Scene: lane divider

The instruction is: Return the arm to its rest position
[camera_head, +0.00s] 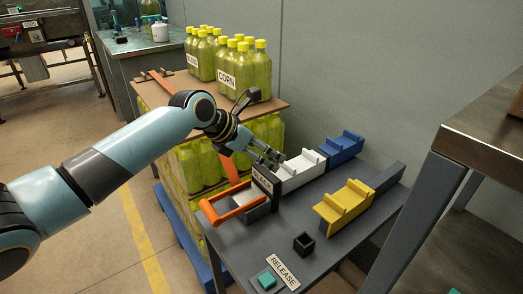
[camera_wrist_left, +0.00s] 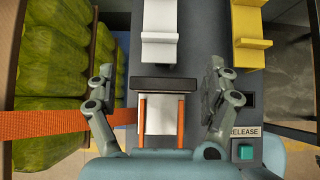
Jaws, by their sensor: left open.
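My left arm (camera_head: 135,140) reaches in from the left in the head view. My left gripper (camera_head: 268,160) is above the grey table, close to the white lane divider (camera_head: 300,170) and the orange-handled piece (camera_head: 238,202). In the left wrist view the left gripper (camera_wrist_left: 160,95) has its fingers spread wide and nothing between them is held. The orange-sided piece (camera_wrist_left: 161,115) lies below, between the fingers in that view. The white divider (camera_wrist_left: 160,30) is ahead of it. My right gripper is not in either view.
A blue divider (camera_head: 342,147) and a yellow divider (camera_head: 343,204) sit on the table (camera_head: 330,240). A small black box (camera_head: 304,243), a teal button (camera_head: 265,280) and a RELEASE label (camera_head: 284,272) are at the front. Bottles (camera_head: 245,70) stand stacked behind the arm.

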